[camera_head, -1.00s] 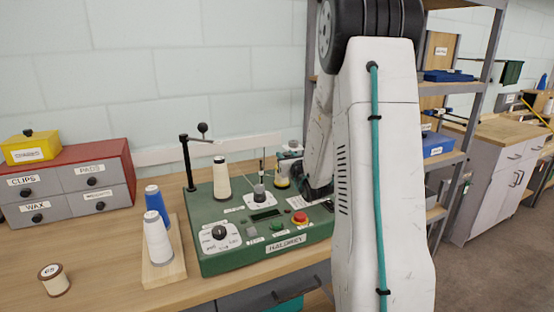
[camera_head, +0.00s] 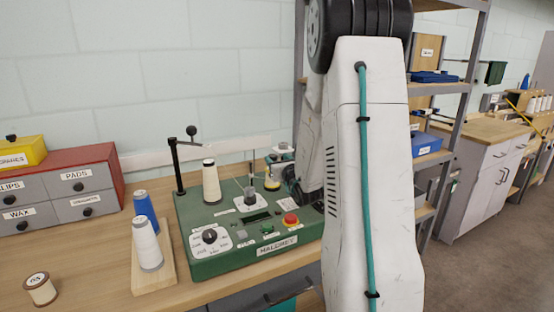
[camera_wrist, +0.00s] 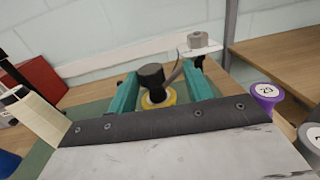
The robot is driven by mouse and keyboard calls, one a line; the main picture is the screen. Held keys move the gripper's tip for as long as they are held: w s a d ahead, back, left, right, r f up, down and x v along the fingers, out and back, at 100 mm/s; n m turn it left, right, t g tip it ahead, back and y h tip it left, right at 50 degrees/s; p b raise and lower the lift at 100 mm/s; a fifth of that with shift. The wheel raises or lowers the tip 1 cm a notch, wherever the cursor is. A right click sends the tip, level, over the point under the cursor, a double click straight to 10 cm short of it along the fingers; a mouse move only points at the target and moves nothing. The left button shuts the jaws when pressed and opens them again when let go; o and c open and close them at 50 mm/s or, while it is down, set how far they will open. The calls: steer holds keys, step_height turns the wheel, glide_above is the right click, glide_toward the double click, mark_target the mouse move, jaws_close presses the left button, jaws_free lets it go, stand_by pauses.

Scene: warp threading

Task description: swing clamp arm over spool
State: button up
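The clamp arm (camera_head: 188,143) is a black bar with a ball knob on top of an upright black post. It extends to the right, its end near and higher than the cream spool (camera_head: 211,184); I cannot tell whether it is directly over it. The spool stands upright on the green machine (camera_head: 240,253). My gripper (camera_wrist: 160,92) has its teal fingers spread. A dark knob above a yellow disc (camera_wrist: 155,98) shows between them, and contact is not clear. The spool (camera_wrist: 38,115) shows at the left in the wrist view. My arm mostly hides the gripper in the head view.
A blue cone (camera_head: 146,208) and a white cone (camera_head: 148,244) stand on a wooden board left of the machine. A small brown spool (camera_head: 40,289) is at the front left. Drawers (camera_head: 60,195) stand behind. A purple-topped spool (camera_wrist: 266,92) is right in the wrist view.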

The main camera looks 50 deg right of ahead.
steer(key=v, duration=0.6)
stand_by(0.4)
